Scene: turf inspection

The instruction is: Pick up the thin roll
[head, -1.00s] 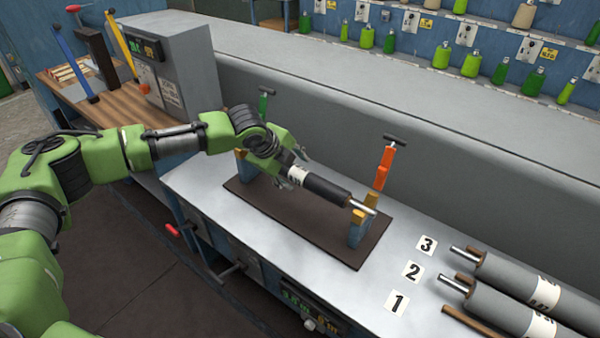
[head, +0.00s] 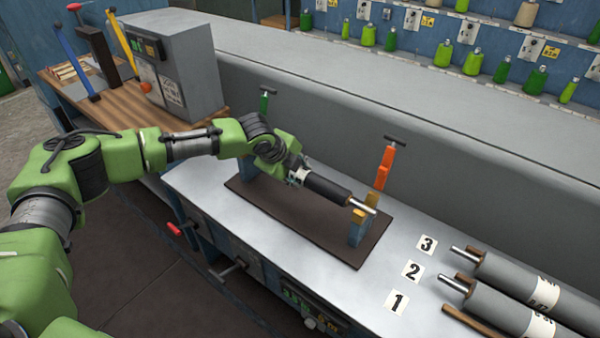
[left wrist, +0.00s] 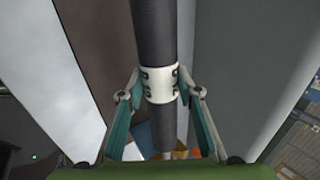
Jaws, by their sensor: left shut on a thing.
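The thin roll (head: 325,190) is dark with a white label band and a metal shaft end. It lies over the brown stand plate (head: 290,222), its near shaft end at the blue and yellow support (head: 358,229). My left gripper (head: 299,175) is shut on the roll at its white band. In the left wrist view the roll (left wrist: 154,28) runs between the two fingers (left wrist: 160,95), which press the label from both sides. The far end of the roll is hidden behind my gripper in the head view. My right gripper is not in view.
Two thicker grey rolls (head: 505,278) lie at the right beside number cards 1, 2 and 3 (head: 427,245). An orange clamp post (head: 384,168) and a green one (head: 264,102) stand by the plate. A grey wall (head: 340,130) runs behind the bench.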

